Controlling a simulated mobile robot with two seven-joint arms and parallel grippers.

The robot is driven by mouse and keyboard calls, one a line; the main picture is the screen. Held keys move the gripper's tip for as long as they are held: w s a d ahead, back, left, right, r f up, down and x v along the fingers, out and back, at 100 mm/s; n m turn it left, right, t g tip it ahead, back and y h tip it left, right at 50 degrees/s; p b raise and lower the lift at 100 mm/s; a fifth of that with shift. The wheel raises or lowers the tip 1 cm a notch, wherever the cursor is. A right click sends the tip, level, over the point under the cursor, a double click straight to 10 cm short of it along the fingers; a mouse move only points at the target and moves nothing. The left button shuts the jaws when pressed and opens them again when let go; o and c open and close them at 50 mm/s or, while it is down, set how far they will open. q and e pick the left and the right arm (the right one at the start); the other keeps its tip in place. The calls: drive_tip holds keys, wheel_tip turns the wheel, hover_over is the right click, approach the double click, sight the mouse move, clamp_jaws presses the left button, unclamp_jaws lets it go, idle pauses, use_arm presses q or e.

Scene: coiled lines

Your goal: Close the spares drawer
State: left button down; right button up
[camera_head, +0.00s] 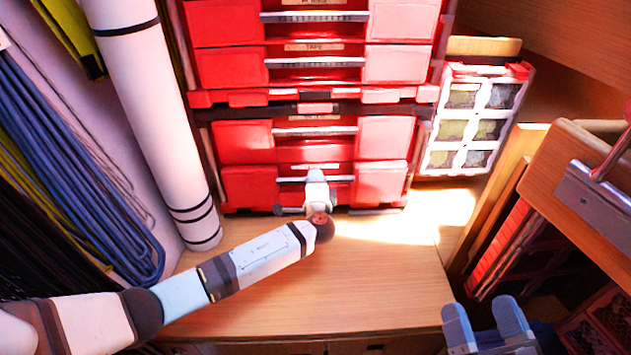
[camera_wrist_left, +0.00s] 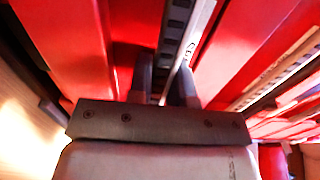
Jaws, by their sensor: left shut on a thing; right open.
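A red drawer cabinet (camera_head: 236,138) stands at the back of the wooden worktop, with several drawers that have grey bar handles. My left gripper (camera_head: 316,178) is at the lowest drawer (camera_head: 247,186), near the middle of its grey handle (camera_head: 341,179). In the left wrist view, the fingers (camera_wrist_left: 166,80) lie on either side of a metal handle bar (camera_wrist_left: 190,38) and are shut on it. The lowest drawer's label is too covered and small to read, so I cannot tell by name which drawer is the spares drawer. My right gripper (camera_head: 485,318) is open and empty at the lower right.
The wooden worktop (camera_head: 370,285) is clear in front of the cabinet. A white roll (camera_head: 160,120) and coiled blue lines (camera_head: 75,150) stand at the left. A clear-lidded parts case (camera_head: 474,118) is right of the cabinet. A wooden panel (camera_head: 570,175) stands at the right.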

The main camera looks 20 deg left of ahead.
use_arm(q)
drive_tip(key=shift+b+x, duration=0.6)
drive_tip(key=shift+x, duration=0.65)
drive_tip(key=shift+w, duration=0.1)
drive_tip(key=shift+r, duration=0.1)
drive_tip(key=c, duration=1)
unclamp_jaws()
drive_tip(key=shift+c, duration=0.2)
use_arm(e)
drive_tip(key=shift+w+f+g, duration=0.2)
drive_tip(key=shift+f+g, duration=0.2)
drive_tip(key=shift+f, duration=0.7)
use_arm(q)
drive_tip(key=p+v, duration=0.3)
drive_tip(key=v, duration=1)
drive_tip(key=shift+s, duration=0.35)
use_arm(e)
drive_tip(key=shift+d+r+h, duration=0.1)
drive_tip(key=shift+d+h, duration=0.3)
